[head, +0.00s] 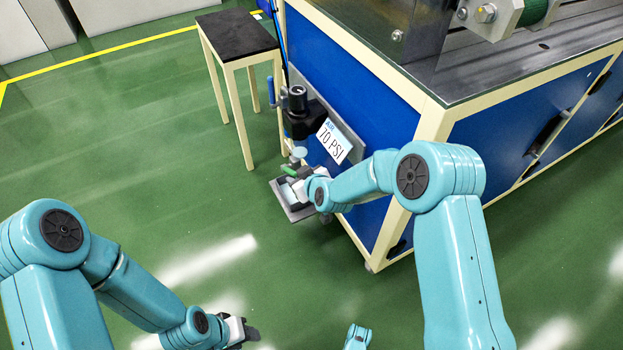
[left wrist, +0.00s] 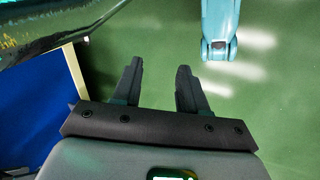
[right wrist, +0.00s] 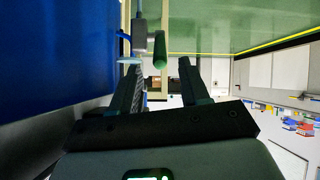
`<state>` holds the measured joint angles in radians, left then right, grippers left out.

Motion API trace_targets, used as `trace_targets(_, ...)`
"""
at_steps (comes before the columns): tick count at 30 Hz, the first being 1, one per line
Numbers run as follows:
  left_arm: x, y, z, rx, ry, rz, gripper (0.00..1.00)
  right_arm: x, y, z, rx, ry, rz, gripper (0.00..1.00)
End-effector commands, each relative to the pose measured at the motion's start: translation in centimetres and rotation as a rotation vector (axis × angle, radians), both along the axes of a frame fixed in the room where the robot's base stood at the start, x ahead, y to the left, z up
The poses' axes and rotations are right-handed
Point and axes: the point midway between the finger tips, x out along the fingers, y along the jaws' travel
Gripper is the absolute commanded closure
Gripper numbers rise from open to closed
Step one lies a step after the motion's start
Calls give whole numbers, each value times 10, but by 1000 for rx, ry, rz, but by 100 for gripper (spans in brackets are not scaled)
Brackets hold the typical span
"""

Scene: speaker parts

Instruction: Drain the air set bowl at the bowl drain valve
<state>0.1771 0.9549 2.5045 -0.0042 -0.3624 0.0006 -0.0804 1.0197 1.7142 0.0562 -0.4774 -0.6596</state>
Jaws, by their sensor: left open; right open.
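The air set (head: 299,112) is a black unit on the side of the blue bench, with a pale bowl (head: 299,152) under it. A green drain valve handle (head: 289,170) shows just below the bowl. My right gripper (head: 287,182) is open right at the handle. In the right wrist view a green cylinder (right wrist: 160,50), apparently the handle, shows between and past the open fingertips (right wrist: 160,66); I cannot tell whether they touch it. My left gripper (head: 250,332) is low at the bottom of the head view. In the left wrist view its fingers (left wrist: 160,72) are open and empty.
A sign reading 70 PSI (head: 335,140) is beside the air set. A black-topped stool (head: 235,35) stands left of the bench (head: 480,165). Green floor (head: 130,130) is clear to the left.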

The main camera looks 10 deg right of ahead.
Motion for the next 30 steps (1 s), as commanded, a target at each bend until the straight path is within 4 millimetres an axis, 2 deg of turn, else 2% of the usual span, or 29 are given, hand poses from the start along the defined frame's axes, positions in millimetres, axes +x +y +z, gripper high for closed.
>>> trace_targets(1,-1,-1,8,0,1,-3,57,-11,-4,13,0,2,0,55)
trace_targets(3,-1,-1,12,0,2,-4,57,-25,-9,23,0,1,-1,55)
trace_targets(10,-1,-1,22,0,1,-3,57,-61,-20,47,0,1,-2,55)
trace_targets(15,-1,-1,24,0,1,-3,57,-72,-24,54,-1,2,-2,55)
trace_targets(23,-1,-1,23,0,1,-3,57,-74,-24,54,0,1,-2,55)
trace_targets(24,-1,-1,23,0,1,-3,61,-74,-24,54,0,1,-2,55)
trace_targets(26,-1,-1,23,0,1,-3,80,-75,-25,53,1,7,-2,55)
trace_targets(27,-1,-1,23,0,1,-3,93,-78,-26,49,5,19,-6,55)
trace_targets(28,-1,-1,23,0,1,-3,100,-82,-27,44,10,36,-10,55)
trace_targets(30,-1,-1,23,0,1,-3,100,-96,-31,29,28,95,-25,55)
